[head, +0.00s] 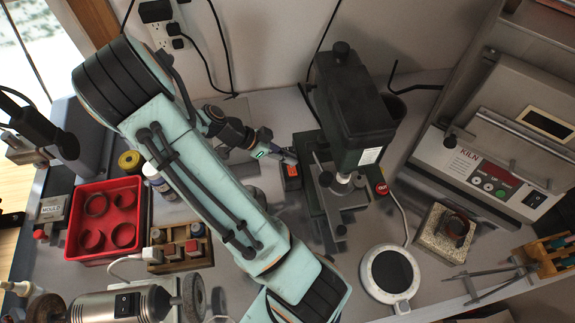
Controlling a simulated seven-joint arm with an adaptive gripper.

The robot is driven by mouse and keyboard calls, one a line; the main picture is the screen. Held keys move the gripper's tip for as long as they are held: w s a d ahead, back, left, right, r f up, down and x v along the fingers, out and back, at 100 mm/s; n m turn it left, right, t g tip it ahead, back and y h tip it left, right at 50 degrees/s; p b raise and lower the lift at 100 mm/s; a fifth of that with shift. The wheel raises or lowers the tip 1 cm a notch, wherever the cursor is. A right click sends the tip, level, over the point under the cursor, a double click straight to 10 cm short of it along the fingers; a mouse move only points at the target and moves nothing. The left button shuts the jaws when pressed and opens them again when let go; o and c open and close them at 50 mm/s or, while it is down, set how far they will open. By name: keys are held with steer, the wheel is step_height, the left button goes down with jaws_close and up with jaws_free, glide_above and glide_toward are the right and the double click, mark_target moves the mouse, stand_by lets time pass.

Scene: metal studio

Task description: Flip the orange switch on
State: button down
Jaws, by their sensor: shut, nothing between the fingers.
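A small dark switch box (293,184) with an orange switch (292,170) on top stands on the bench, just left of the drill press base. My gripper (291,157) reaches in from the left and is shut and empty. Its tips are at the far end of the box, right by the orange switch. I cannot tell whether they touch it. Which way the switch is tilted is too small to make out.
The dark green drill press (352,100) stands close on the right, with a red button (382,189) beside it. A kiln (490,160) is at right. A round white hot plate (390,273) sits in front. A red tray (107,217) holds rings at left.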

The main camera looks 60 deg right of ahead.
mark_target(288, 176)
steer(key=shift+s+a+f, duration=0.1)
steer(key=shift+a+f, duration=0.1)
steer(key=shift+f, duration=1.7)
